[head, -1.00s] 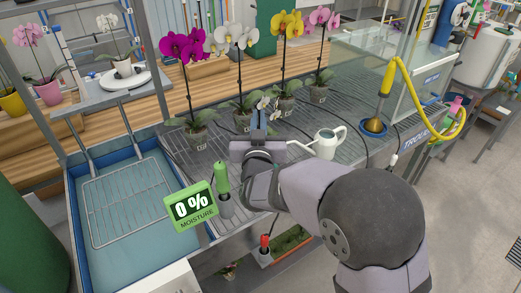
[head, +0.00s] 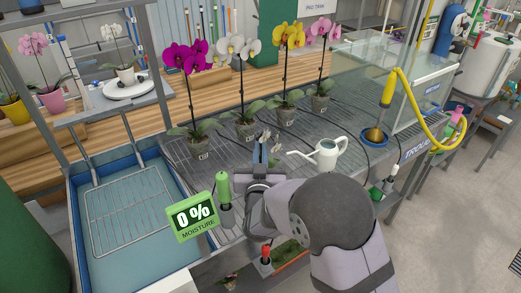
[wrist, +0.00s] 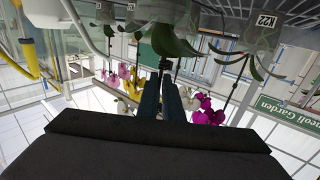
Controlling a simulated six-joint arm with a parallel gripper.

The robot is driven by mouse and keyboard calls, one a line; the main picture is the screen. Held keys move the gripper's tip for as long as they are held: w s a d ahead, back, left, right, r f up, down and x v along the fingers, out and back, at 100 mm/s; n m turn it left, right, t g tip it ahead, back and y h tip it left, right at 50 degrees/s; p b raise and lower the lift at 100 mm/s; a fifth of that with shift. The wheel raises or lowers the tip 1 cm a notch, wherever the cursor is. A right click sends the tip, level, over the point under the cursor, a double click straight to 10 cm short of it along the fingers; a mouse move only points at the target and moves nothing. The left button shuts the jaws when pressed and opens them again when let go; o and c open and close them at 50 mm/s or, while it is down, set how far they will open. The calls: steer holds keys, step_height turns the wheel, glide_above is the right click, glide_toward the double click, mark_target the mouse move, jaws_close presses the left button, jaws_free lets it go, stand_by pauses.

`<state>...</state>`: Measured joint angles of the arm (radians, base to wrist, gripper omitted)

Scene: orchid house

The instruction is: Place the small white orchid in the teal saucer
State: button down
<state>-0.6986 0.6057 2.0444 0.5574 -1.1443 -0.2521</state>
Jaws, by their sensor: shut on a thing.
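My gripper (head: 261,152) stands over the slatted bench, in front of the row of potted orchids. A small white orchid (head: 125,73) in a white pot stands on a round white turntable at the back left, well away from my gripper. A larger white orchid (head: 240,47) stands in the bench row. I see no clear teal saucer; a round blue dish (head: 373,138) sits at the right, under a brass nozzle.
Magenta (head: 186,57), yellow (head: 290,35) and pink (head: 322,30) orchids stand in grey pots behind my gripper. A white watering can (head: 328,153) is close on the right. A moisture sign (head: 192,216) and a blue basin with a wire rack (head: 125,203) lie left.

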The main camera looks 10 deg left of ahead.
steer(key=shift+f, duration=0.15)
steer(key=c, duration=1.9)
jaws_free()
steer(key=shift+s+r, duration=0.1)
steer(key=shift+r, duration=0.15)
steer(key=s, duration=0.4)
steer(key=s+d+b, duration=0.1)
steer(key=s, duration=0.2)
steer(key=s+d+b, duration=0.1)
steer(key=s, duration=0.3)
steer(key=shift+s+d, duration=0.2)
steer(key=shift+s, duration=0.1)
